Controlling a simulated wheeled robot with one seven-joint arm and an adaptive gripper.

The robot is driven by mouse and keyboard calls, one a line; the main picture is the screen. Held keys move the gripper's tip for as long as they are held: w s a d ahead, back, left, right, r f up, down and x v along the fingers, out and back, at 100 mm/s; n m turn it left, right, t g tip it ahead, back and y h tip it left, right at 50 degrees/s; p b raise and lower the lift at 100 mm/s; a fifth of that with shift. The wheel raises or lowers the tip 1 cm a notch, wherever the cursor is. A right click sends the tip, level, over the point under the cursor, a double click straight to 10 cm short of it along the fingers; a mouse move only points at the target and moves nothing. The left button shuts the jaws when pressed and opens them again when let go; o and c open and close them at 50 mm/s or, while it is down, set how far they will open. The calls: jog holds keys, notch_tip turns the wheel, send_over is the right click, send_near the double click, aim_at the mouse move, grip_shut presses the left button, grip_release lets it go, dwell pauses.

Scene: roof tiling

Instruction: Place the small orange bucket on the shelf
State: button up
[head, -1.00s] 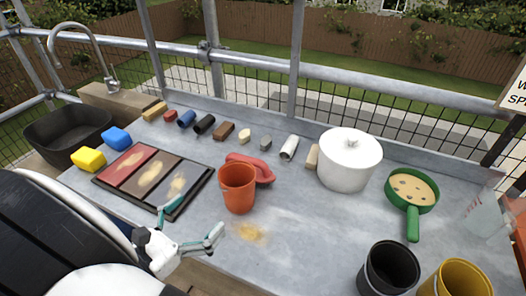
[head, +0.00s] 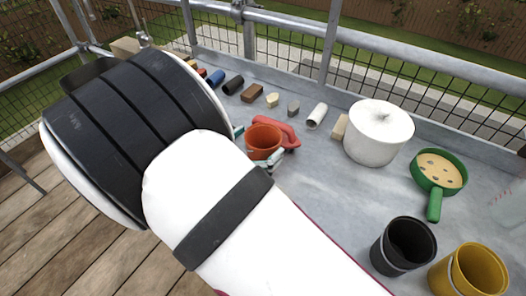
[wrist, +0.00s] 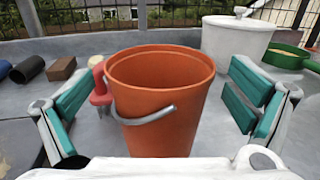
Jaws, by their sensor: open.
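The small orange bucket (head: 264,143) stands upright on the grey work surface. In the wrist view the bucket (wrist: 160,97) fills the middle, with its grey handle hanging down on the near side. My gripper (wrist: 160,105) is open, with one teal-padded finger on each side of the bucket and a visible gap on both sides. In the head view my arm hides most of my gripper (head: 258,150), and only bits of its fingers show beside the bucket. No shelf can be made out in these frames.
A red trowel-like tool (head: 290,135) lies just behind the bucket. A white lidded pot (head: 378,135), a green-handled sieve (head: 439,172), a black cup (head: 403,246) and a yellow cup (head: 468,271) stand to the right. Several small blocks and rolls line the back, below the railing.

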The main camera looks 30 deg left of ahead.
jog(key=shift+x, duration=0.8)
jog(key=c, duration=1.6)
jog(key=shift+r, duration=0.1)
